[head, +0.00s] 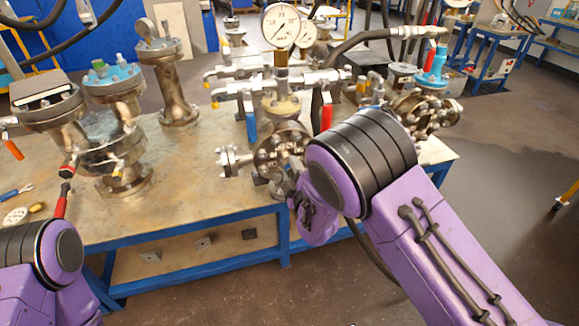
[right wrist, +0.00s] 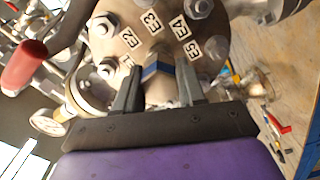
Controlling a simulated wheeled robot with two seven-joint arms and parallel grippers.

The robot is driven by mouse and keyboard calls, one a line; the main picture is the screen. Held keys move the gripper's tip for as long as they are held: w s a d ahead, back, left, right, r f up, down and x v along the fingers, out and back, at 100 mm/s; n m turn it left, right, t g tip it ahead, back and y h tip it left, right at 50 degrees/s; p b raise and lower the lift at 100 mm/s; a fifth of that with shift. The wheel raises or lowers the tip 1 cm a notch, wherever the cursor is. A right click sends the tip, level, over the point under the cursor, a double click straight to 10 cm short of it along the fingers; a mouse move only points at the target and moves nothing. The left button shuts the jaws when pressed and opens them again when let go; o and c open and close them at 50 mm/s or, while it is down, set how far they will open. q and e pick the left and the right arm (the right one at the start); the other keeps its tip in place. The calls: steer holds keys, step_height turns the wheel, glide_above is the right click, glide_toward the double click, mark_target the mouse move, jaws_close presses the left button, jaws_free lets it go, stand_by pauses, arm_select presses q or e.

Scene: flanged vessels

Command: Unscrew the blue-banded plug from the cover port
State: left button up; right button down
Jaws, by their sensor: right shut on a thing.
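The plug with the blue band (right wrist: 156,70) sits at the face of the round metal cover (right wrist: 147,42) in the right wrist view. My right gripper (right wrist: 157,80) has one dark finger on each side of the plug and is shut on it. The cover carries labels E2, E3, E4 and E5 and several bolts around its rim. In the head view the cover (head: 268,152) faces the near side of the bench, and my right arm hides most of the gripper and the plug. I cannot tell how deep the plug sits in the port. My left gripper is not in view.
The vessels stand on a blue-framed bench (head: 185,212). Several flanged vessels, such as one with blue fittings (head: 112,82), stand at the left. Pressure gauges (head: 281,26), valves and a red handle (right wrist: 24,65) crowd around the cover.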

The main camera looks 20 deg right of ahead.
steer(key=c, duration=0.6)
jaws_free()
